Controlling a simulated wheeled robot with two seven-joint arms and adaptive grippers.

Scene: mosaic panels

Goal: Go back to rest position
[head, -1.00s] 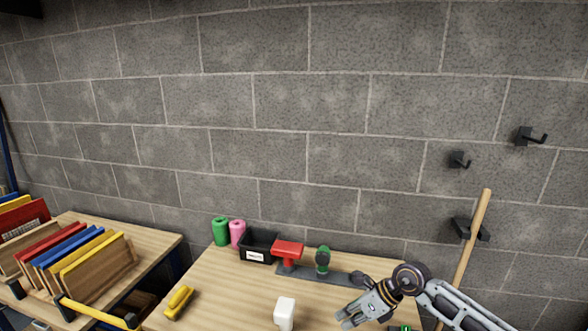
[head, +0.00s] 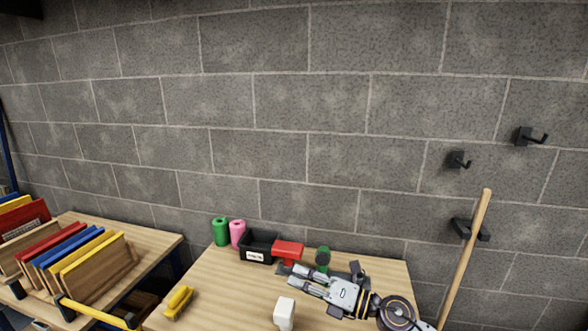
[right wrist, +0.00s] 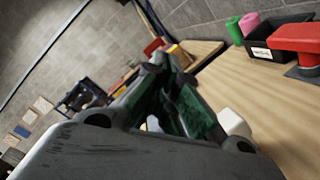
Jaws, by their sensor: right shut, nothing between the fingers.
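My right gripper (head: 303,280) is over the right part of the wooden table (head: 218,284) in the head view, its fingers pointing left. In the right wrist view its dark fingers (right wrist: 160,75) come together at the tips, shut with nothing between them. A white block-like object (head: 284,312) stands on the table just below and left of the gripper in the head view; part of it shows behind the fingers in the right wrist view (right wrist: 236,124). My left gripper is not in view.
Behind the gripper are a red-topped tool (head: 288,250), a green-topped one (head: 323,257), a black bin (head: 258,246), and green (head: 221,232) and pink (head: 238,233) rolls. A yellow tool (head: 179,301) lies left. A wooden pole (head: 466,255) stands right; panels (head: 85,262) fill a rack left.

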